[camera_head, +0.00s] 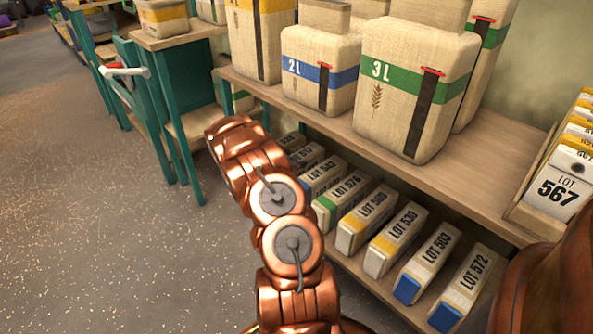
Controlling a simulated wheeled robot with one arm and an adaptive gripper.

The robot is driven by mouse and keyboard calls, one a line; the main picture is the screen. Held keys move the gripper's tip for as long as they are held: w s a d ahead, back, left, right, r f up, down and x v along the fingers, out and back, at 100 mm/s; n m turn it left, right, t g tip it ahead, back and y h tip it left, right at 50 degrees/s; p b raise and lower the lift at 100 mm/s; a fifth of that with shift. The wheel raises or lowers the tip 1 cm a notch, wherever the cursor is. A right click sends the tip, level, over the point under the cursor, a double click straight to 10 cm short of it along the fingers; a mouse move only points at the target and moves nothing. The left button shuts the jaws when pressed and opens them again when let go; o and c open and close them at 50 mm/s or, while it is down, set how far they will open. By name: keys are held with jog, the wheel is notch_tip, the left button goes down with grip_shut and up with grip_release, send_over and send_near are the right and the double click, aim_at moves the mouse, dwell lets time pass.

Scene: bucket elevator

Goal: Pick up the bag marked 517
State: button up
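A row of cream bags with black LOT numbers lies on the lower shelf (352,262). My copper arm rises from the bottom of the picture and bends at the left of these bags. My gripper is not visible, so what it holds cannot be seen.
Large bags marked 2L (319,70) and 3L (415,80) stand on the upper shelf (470,185), which overhangs the row. A box of LOT 567 bags (560,190) is at right. A green-legged table (175,40) stands left. The speckled floor (90,220) is clear.

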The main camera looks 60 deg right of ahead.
jog(key=c, duration=1.3)
jog(key=shift+c, duration=0.5)
jog(key=shift+r, duration=0.15)
